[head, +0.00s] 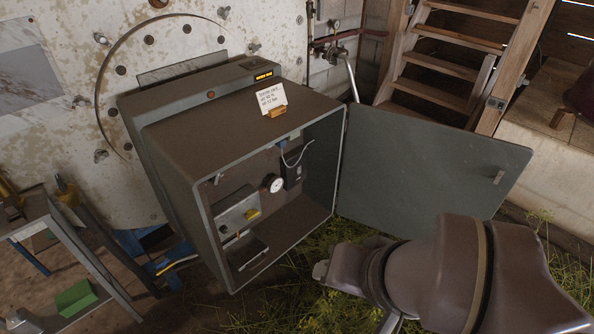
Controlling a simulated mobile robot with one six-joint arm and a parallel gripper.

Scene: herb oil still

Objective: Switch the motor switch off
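A grey metal cabinet (168,152) stands open in the middle of the head view. Inside it a grey box (236,211) carries a yellow knob or lever (252,214). A round white gauge (272,184) and a dark box with a cable (293,172) are also inside. I cannot tell which part is the motor switch; no label on them is readable. My gripper (320,270) is at the lower right, outside the cabinet and apart from these controls. Its fingers are small and partly hidden by my wrist, so their opening does not show.
The cabinet door (425,165) is swung open to the right. A card (270,97) and a small lit orange display (264,77) are on top. A shelf rack (75,250) stands at left, wooden stairs (440,65) at the back right. Plant cuttings (300,290) cover the floor.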

